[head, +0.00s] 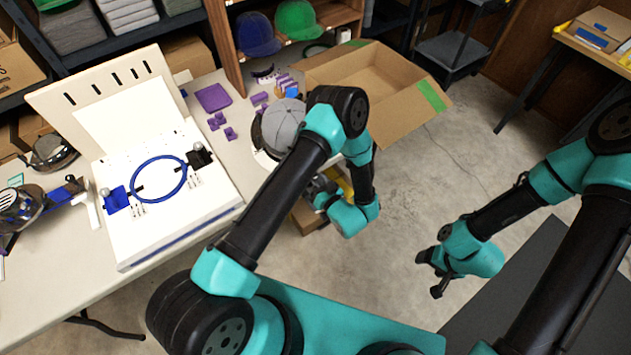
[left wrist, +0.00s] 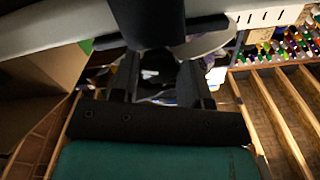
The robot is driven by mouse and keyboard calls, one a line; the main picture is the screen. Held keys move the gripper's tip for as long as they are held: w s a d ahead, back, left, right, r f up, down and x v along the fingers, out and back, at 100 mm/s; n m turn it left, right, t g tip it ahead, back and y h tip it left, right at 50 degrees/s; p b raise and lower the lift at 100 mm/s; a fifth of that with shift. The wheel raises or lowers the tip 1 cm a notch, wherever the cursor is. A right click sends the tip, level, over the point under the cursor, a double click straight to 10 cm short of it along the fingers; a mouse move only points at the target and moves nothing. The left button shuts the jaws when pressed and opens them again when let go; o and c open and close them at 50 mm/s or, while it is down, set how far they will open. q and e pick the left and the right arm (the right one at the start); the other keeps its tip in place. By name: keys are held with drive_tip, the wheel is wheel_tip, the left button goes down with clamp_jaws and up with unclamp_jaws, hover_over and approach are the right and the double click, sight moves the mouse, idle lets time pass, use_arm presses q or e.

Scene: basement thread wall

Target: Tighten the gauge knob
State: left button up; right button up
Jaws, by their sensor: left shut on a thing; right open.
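A grey cap (head: 284,124) sits on its holder at the table's right edge in the head view. My left gripper (head: 322,190) is beside and below it, mostly hidden by my own left arm. In the left wrist view, the left fingers (left wrist: 162,85) stand on either side of a dark rounded thing (left wrist: 158,66), apparently the gauge knob, and are shut on it. Shadow hides its exact shape and the contact. A larger dark part (left wrist: 150,22) is just above it. My right gripper (head: 432,274) is open and empty above the floor, away from the table.
A white hooping station (head: 215,205) with a blue hoop (head: 159,178) stands on the table. Small purple parts (head: 221,122) lie near the cap. An open cardboard box (head: 385,85) stands behind my left arm.

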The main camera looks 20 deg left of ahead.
use_arm(q)
drive_tip(key=shift+m, duration=1.7)
drive_tip(key=o, duration=0.9)
